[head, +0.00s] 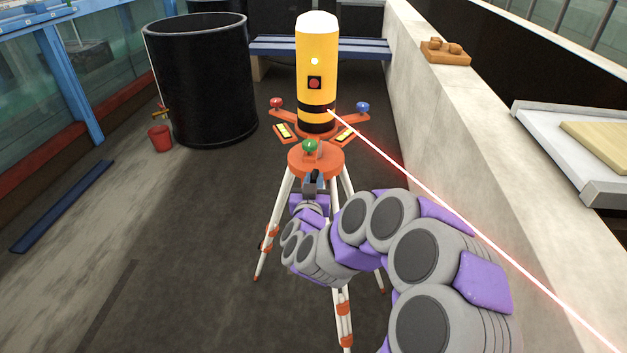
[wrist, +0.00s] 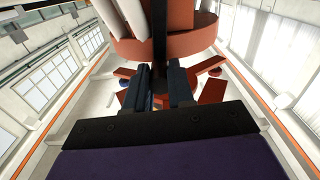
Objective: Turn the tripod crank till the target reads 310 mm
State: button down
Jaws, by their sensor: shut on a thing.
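The tripod (head: 344,302) stands upright on the floor, with white and orange legs and a round orange head (head: 316,160). It carries a yellow and black laser instrument (head: 317,62) with a white cap. My gripper (head: 314,178) is at the near side of the tripod, just below its orange head. In the wrist view my gripper (wrist: 160,76) is shut on a dark upright part, seemingly the crank (wrist: 159,42), in front of the orange head (wrist: 190,45). Most of the crank is hidden by the fingers. A target reading is not visible in either view.
A red laser beam (head: 440,197) runs from the instrument to the lower right. A black drum (head: 202,85) and small red bucket (head: 160,138) stand left. A pale wall (head: 435,105) borders the right. A blue bench (head: 365,48) is behind. Floor on the left is mostly clear.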

jog(key=shift+a+r+n+p, duration=0.15)
jog(key=shift+r+n+p, duration=0.2)
jog(key=shift+p, duration=0.65)
jog(key=a+n+p, duration=0.1)
jog(key=p, duration=0.2)
jog(key=n+p, duration=0.2)
jog(key=p, duration=0.1)
jog(key=a+n+p, duration=0.1)
jog(key=p, duration=0.1)
jog(key=shift+w+a+f+n+p, duration=0.1)
jog(key=shift+a+f+n+p, duration=0.2)
jog(key=shift+a+n+p, duration=0.1)
jog(key=c, duration=1)
grip_release()
jog(key=shift+a+f, duration=0.1)
jog(key=shift+f, duration=0.05)
jog(key=shift+o, duration=0.2)
jog(key=s+p, duration=0.6)
jog(key=s, duration=1.1)
jog(key=shift+s+a+p, duration=0.15)
jog(key=shift+a+p, duration=0.15)
